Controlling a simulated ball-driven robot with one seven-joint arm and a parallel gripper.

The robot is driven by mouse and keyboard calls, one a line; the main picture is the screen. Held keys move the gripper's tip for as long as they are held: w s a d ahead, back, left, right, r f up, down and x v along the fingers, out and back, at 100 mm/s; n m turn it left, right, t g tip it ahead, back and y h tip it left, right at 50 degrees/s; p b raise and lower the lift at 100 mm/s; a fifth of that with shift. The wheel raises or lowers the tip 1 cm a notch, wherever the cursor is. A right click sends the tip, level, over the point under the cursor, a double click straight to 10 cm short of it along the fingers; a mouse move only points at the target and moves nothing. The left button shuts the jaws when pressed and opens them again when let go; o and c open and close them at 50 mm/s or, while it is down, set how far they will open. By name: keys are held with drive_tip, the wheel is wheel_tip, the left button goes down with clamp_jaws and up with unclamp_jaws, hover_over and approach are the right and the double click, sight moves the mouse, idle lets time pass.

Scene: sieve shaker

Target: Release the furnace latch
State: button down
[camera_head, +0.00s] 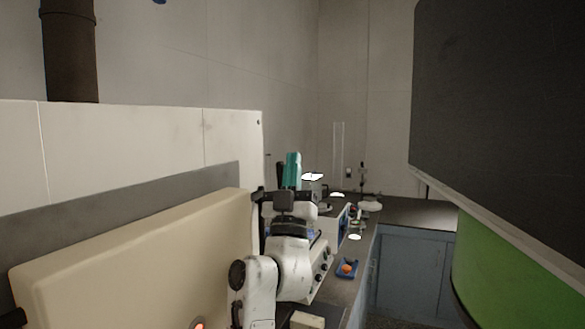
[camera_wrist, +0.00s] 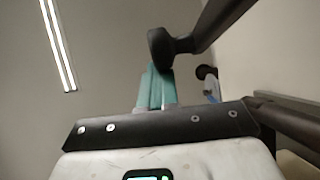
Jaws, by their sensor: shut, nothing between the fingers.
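The furnace shows in the head view as a large beige body (camera_head: 135,265) at the left, with a small orange light low on it. In the wrist view a black lever with a rounded end (camera_wrist: 172,46) comes in from the upper right; it looks like the furnace latch, though I cannot be sure. My gripper (camera_wrist: 155,70) has teal fingers, shut and empty. The fingertips are just below the lever's rounded end; whether they touch cannot be told. In the head view my gripper (camera_head: 293,156) points upward beyond the furnace's right end; the latch is hidden there.
A white panel (camera_head: 150,140) and a dark pipe (camera_head: 70,50) rise behind the furnace. A bench (camera_head: 415,213) with small equipment and a blue tray (camera_head: 347,269) lies to the right. A dark overhanging panel (camera_head: 500,100) and a green surface (camera_head: 515,265) fill the right side.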

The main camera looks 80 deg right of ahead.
drive_tip(key=shift+s+d+r+m+g+y+p, duration=0.1)
drive_tip(key=shift+d+r+m+g+y+p, duration=0.15)
drive_tip(key=shift+d+m+g+y, duration=0.2)
drive_tip(key=shift+s+d+r+m+g+y+p, duration=0.1)
drive_tip(key=shift+d+m+g+y+p, duration=0.15)
drive_tip(key=shift+d+g+y+p, duration=0.25)
idle(2.0)
drive_tip(key=shift+a, duration=0.1)
